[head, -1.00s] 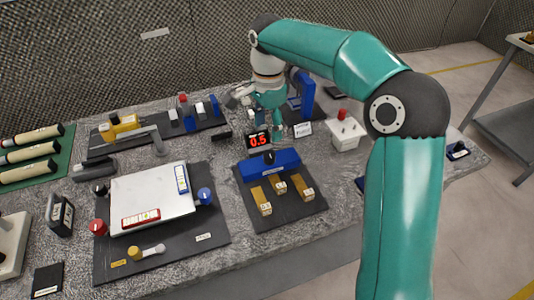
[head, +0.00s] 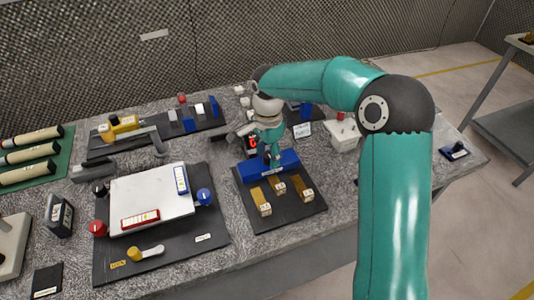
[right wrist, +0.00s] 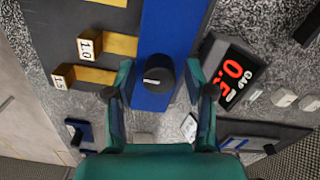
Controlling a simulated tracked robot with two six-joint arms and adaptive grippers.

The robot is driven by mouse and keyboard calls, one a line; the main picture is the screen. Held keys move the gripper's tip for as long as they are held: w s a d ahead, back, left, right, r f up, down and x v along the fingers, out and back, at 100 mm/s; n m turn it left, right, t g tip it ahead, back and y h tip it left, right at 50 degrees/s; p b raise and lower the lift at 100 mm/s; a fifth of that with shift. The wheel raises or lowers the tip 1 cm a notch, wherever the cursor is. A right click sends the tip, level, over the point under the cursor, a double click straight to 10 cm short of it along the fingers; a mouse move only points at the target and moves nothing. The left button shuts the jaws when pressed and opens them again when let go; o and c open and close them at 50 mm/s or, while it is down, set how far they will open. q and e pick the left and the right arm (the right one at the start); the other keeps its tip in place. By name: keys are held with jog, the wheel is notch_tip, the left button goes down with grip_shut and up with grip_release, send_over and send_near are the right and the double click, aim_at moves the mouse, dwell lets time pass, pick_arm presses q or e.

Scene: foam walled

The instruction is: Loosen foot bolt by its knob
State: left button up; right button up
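A blue block (head: 285,162) lies across the back of a dark plate with brass-coloured strips. In the right wrist view a black knob with a white mark (right wrist: 158,75) stands on the blue block (right wrist: 168,40). My right gripper (head: 270,160) is over the block in the head view and hides the knob there. In the right wrist view my right gripper (right wrist: 161,92) is open, with one finger on each side of the knob and visible gaps between. Whether its tips reach down to knob height is unclear. My left gripper is in neither view.
A red-digit gap display (right wrist: 232,78) stands close beside the right finger. Numbered brass-coloured strips (head: 280,188) lie in front of the block. A white plate with coloured knobs (head: 150,200) is to the left. A white box with a red button (head: 343,132) is to the right.

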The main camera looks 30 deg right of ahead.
jog(key=c, duration=0.8)
jog(key=shift+a, duration=0.1)
grip_shut()
